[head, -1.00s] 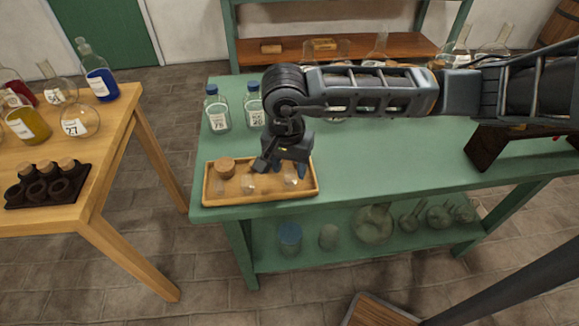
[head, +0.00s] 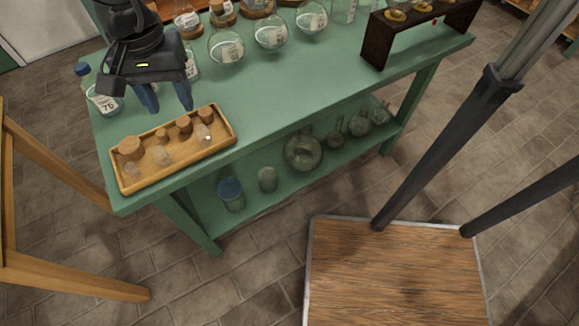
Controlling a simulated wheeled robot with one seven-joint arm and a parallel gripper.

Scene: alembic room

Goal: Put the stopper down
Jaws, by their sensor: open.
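The wooden tray (head: 188,158) lies on the near left corner of the green table. Several stoppers stand in it. A wide cork (head: 130,148) is at its left end, and smaller corks (head: 183,124) stand along the back side. Pale glass stoppers, one of them a clear stopper (head: 204,135) at the right, stand in front of the corks. My gripper (head: 169,107) is open with its two blue fingers apart and pointing down. It is just behind the tray in the picture, and nothing shows between the fingers. I cannot tell which stopper was handled.
A labelled bottle (head: 103,100) stands left of my gripper. Round flasks (head: 226,48) stand along the back of the green table (head: 290,97), with a dark rack (head: 385,45) at the right. The table's middle front is clear. Glassware sits on the lower shelf.

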